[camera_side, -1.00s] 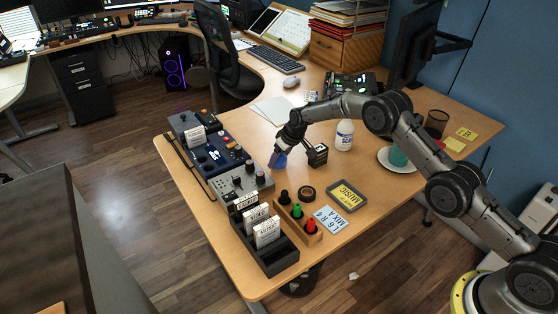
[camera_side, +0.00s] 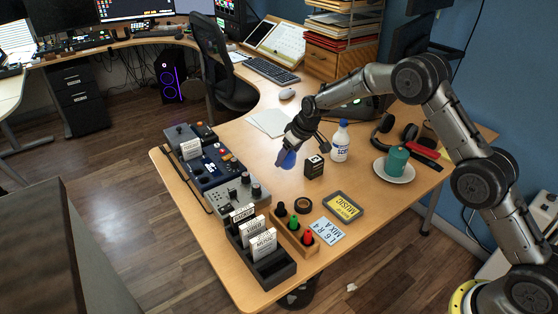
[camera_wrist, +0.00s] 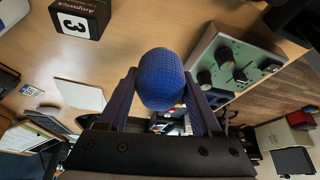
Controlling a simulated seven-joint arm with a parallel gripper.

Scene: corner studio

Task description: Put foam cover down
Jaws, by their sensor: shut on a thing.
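The foam cover (camera_wrist: 161,78) is a round blue ball with a fine grid texture. My gripper (camera_wrist: 158,98) is shut on it, with a dark blue finger on each side. In the side view my gripper (camera_side: 286,155) holds the blue cover (camera_side: 289,160) above the desk, left of a black numbered cube (camera_side: 314,167). The fingers hide part of the cover there.
Left are a grey control box (camera_side: 240,194), a blue mixer (camera_side: 210,162) and a black slotted holder (camera_side: 268,262). A white bottle (camera_side: 340,143) stands right.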

